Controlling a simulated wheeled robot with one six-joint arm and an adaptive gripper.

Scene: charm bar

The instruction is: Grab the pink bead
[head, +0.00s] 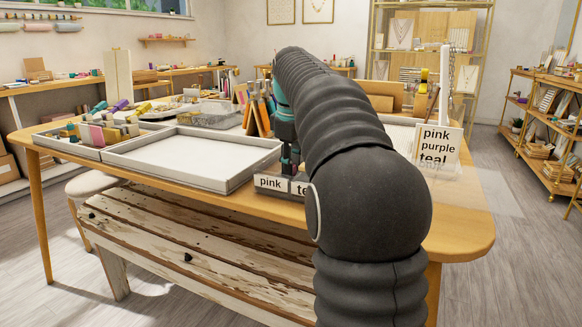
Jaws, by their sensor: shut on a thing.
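My gripper (290,165) is low over the table, just behind two small cards reading "pink" (270,183) and "te…" (299,188). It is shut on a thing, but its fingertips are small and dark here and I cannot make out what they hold. A sorting tray (60,148) at the left end of the table holds several small coloured pieces. One pink piece (97,135) stands among them. I cannot tell whether it is a bead. My arm hides the table to the right of the gripper.
An empty white tray (185,152) lies left of my gripper. A clear box (209,115) and upright cards (259,110) stand behind. A sign reading "pink purple teal" (437,143) stands on the right. A worn wooden bench (185,232) is under the table.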

